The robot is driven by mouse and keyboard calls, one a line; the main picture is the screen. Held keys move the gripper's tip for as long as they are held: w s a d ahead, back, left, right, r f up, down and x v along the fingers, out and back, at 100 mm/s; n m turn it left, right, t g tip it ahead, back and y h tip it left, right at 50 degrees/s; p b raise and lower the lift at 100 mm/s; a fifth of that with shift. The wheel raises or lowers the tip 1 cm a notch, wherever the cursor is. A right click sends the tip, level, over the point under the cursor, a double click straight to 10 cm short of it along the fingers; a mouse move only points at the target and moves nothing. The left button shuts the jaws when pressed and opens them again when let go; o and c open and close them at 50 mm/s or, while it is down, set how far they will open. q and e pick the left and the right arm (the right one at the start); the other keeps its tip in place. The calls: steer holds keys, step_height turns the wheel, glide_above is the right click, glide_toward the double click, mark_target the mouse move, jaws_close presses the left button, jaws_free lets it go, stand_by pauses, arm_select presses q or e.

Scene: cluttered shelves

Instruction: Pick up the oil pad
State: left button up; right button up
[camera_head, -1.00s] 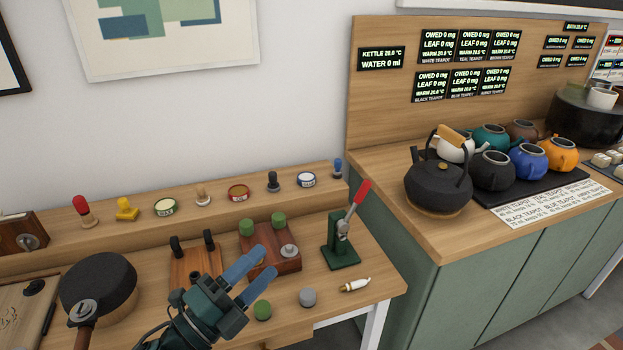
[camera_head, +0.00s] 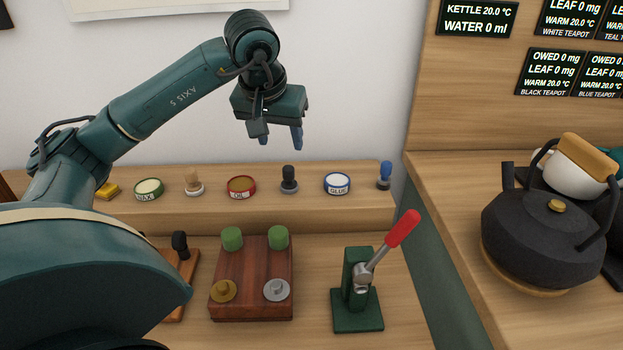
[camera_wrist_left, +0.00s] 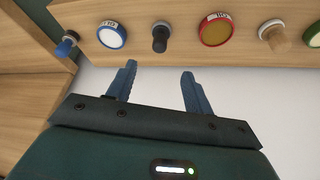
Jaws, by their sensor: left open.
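My right gripper is in neither view.
Below are a wooden block (camera_head: 252,270) and a red-handled lever press (camera_head: 358,290).

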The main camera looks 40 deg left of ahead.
mark_target(288, 167)
arm_select(q)
steer(key=b+x, duration=0.1)
steer(key=x, duration=0.5)
steer(key=shift+s+f, duration=0.15)
steer(key=shift+f, duration=0.05)
steer(key=shift+b+x, duration=0.35)
steer(key=shift+x, duration=2.65)
steer(key=shift+d+r, duration=0.1)
jaws_close()
